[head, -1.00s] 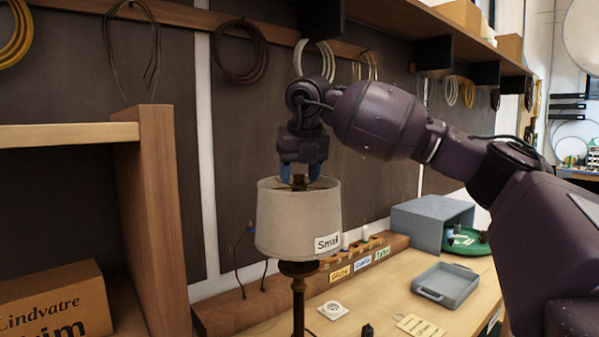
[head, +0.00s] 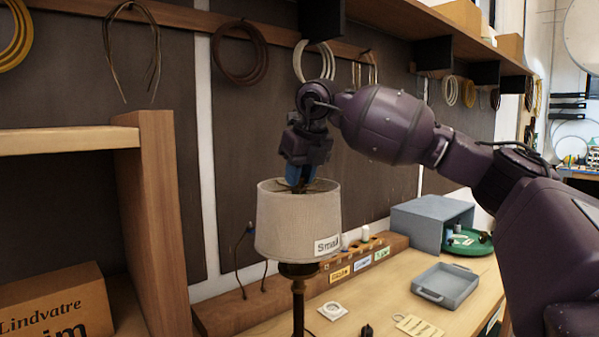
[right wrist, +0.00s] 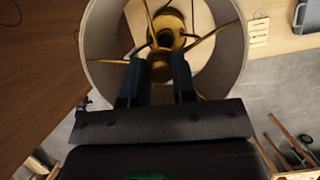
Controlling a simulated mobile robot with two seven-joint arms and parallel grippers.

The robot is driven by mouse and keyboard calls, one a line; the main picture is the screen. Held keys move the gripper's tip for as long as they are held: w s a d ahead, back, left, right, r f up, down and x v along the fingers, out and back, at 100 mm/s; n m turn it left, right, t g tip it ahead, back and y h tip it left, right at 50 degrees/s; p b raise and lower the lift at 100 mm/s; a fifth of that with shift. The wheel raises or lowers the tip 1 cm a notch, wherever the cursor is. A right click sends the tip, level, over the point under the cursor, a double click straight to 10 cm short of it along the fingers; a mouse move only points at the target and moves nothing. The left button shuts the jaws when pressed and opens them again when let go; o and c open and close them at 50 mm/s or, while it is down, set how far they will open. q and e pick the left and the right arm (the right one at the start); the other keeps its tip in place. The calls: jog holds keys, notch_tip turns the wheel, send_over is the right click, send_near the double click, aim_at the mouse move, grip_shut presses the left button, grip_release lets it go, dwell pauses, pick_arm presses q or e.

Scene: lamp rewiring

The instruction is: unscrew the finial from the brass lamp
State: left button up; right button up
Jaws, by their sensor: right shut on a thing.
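The brass lamp stands upright, its dark stem (head: 298,305) below a pale fabric shade (head: 285,222) with a "Small" label. My right gripper (head: 300,182) points down into the top opening of the shade, its blue fingers at the rim. In the right wrist view the gripper (right wrist: 158,75) is shut on the finial (right wrist: 161,68), at the centre where the thin shade spokes meet. The finial is mostly hidden between the fingers. Brass parts (right wrist: 168,28) show just beyond it inside the shade. My left gripper is not in view.
A grey tray (head: 446,285) lies on the bench right of the lamp. Behind it are a grey-blue box (head: 425,222) and a green round dish (head: 468,243). A wooden rack with labels (head: 362,268) runs behind the lamp. A wooden shelf unit (head: 160,210) stands at left.

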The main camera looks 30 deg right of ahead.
jog(key=n+y+p, duration=0.1)
jog(key=n, duration=0.2)
jog(key=shift+d+n, duration=0.1)
jog(key=shift+n, duration=0.2)
jog(key=shift+n+y+p, duration=0.35)
jog(key=shift+n+y, duration=0.05)
jog(key=shift+r+n+g+p, duration=0.1)
jog(key=shift+n+g+p, duration=0.2)
jog(key=shift+n+p, duration=0.45)
jog(key=shift+n+y+p, duration=0.35)
jog(key=shift+n+y, duration=0.15)
jog(key=shift+n, duration=0.35)
jog(key=shift+w+n+g, duration=0.1)
jog(key=shift+n+g, duration=0.2)
jog(key=shift+n, duration=0.2)
jog(key=n+g+y, duration=0.1)
jog(key=n, duration=0.2)
jog(key=shift+d+n, duration=0.1)
jog(key=shift+n, duration=0.2)
